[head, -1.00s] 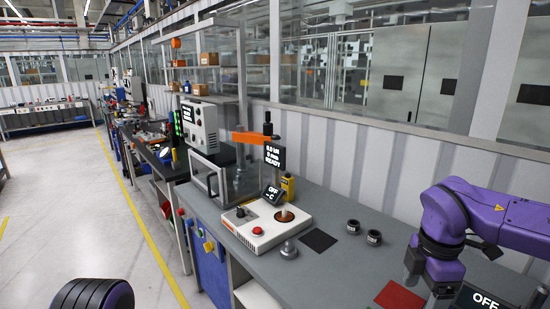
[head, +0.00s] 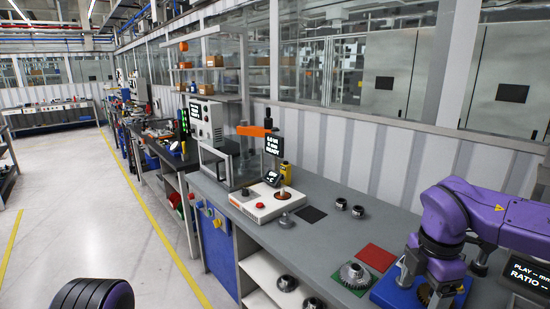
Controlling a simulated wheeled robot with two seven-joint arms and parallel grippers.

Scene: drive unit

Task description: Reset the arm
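My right arm comes in from the right, and its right gripper (head: 430,286) points down over a blue fixture (head: 389,291) on the bench. Its fingers look apart, with a brownish gear partly visible behind and between them; no grasp shows. The contact of the fingertips with anything below cannot be judged. My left gripper is out of view; only a dark ridged part with a purple side, seemingly mine, shows at the bottom left.
The grey bench (head: 345,235) holds a silver gear (head: 354,275), a red mat (head: 377,257), a black mat (head: 311,214), two dark rings (head: 358,211) and a white press unit (head: 266,203). Round metal parts (head: 287,283) sit on the lower shelf. The floor (head: 90,210) at left is clear.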

